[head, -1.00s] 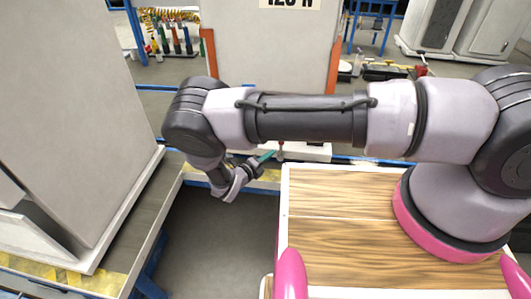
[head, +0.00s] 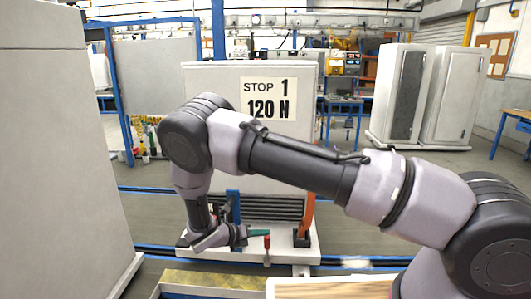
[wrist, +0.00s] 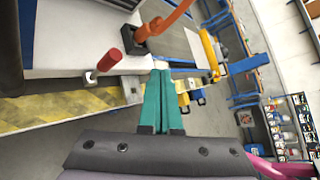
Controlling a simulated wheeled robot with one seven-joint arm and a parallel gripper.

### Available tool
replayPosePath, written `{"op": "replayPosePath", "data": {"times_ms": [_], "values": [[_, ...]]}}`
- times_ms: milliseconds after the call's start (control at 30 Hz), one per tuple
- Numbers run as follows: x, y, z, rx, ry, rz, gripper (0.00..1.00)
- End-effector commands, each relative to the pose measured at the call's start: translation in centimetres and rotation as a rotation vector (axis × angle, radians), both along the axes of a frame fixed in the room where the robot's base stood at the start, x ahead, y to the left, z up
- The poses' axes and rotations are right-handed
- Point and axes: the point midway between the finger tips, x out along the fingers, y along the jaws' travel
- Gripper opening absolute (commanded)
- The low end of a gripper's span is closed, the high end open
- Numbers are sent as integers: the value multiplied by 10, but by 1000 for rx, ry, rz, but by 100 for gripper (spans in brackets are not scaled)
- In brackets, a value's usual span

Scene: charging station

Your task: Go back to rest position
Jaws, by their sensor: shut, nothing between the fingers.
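My gripper (head: 262,233) is in the lower middle of the head view, at the end of my bent arm, in front of the stop panel (head: 210,95) marked "STOP 1 120 N". In the wrist view its teal fingers (wrist: 161,72) lie side by side, closed, with nothing between them. A red-handled lever (wrist: 108,55) shows left of the fingertips in the wrist view, apart from them. In the head view the red handle (head: 267,242) appears right beside the fingertips; the depth between them is hard to judge there.
A large pale cabinet (head: 50,160) fills the left. An orange post (head: 308,215) stands at the panel's right side. Two grey cabinets (head: 395,95) stand at the back right, with open floor before them. A yellow-black striped ledge (wrist: 60,105) runs below the lever in the wrist view.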

Motion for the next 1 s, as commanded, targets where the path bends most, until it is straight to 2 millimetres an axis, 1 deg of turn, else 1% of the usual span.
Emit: {"op": "replayPosePath", "data": {"times_ms": [33, 233, 367, 400, 533, 700, 767, 800, 867, 900, 1000], "values": [[7, -9, 25, 86, -31, -96, 0], [16, -44, 105, 390, -168, -461, 0], [17, -69, 157, 572, -269, -699, 0], [16, -77, 173, 625, -300, -772, 0], [11, -104, 223, 791, -409, -1009, 0], [-4, -140, 287, 993, -558, -1317, 0], [-12, -152, 308, 1062, -611, -1426, 0], [-17, -160, 322, 1106, -647, -1497, 0], [-26, -173, 342, 1170, -703, -1603, 0], [-33, -180, 355, 1213, -739, -1674, 0], [-52, -199, 385, 1317, -830, -1847, 0]]}}
